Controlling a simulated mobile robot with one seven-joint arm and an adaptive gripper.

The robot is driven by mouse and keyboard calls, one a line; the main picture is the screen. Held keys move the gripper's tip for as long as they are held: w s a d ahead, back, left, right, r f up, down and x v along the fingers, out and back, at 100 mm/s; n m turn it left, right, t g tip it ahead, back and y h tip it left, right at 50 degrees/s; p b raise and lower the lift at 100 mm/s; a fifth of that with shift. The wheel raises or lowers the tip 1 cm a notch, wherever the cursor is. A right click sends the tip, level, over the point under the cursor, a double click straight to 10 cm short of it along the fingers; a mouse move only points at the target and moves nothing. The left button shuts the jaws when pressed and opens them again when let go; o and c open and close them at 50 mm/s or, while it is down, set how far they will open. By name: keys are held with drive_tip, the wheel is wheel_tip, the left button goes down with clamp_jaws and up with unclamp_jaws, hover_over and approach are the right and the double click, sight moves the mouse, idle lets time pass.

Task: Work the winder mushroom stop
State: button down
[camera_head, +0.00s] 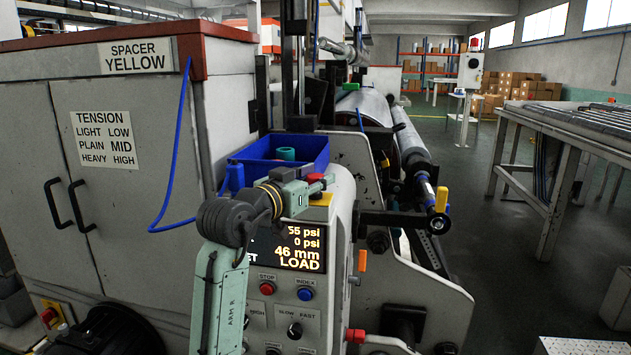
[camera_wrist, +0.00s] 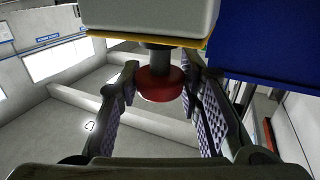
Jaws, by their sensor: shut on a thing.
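The mushroom stop is a red round head (camera_head: 316,177) above a yellow plate (camera_head: 322,200) on top of the winder's control post. In the wrist view the red head (camera_wrist: 158,84) sits on a dark stem below the yellow plate's edge (camera_wrist: 120,38). My gripper (camera_head: 305,188) reaches the post from the left, and its fingers partly cover the button in the head view. In the wrist view my gripper (camera_wrist: 160,72) has one finger on each side of the red head, shut on it.
A blue bin (camera_head: 282,158) stands just behind my gripper and fills the upper right of the wrist view. The lit display (camera_head: 290,248) reads LOAD; a red STOP button (camera_head: 267,287) and blue INDEX button (camera_head: 305,294) are below. The grey cabinet (camera_head: 110,180) is left.

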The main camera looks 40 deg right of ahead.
drive_tip(key=shift+r, duration=0.25)
drive_tip(key=c, duration=1.6)
unclamp_jaws()
drive_tip(key=shift+r, duration=0.1)
drive_tip(key=o, duration=0.4)
drive_tip(key=shift+o, duration=0.2)
drive_tip(key=v, duration=1.2)
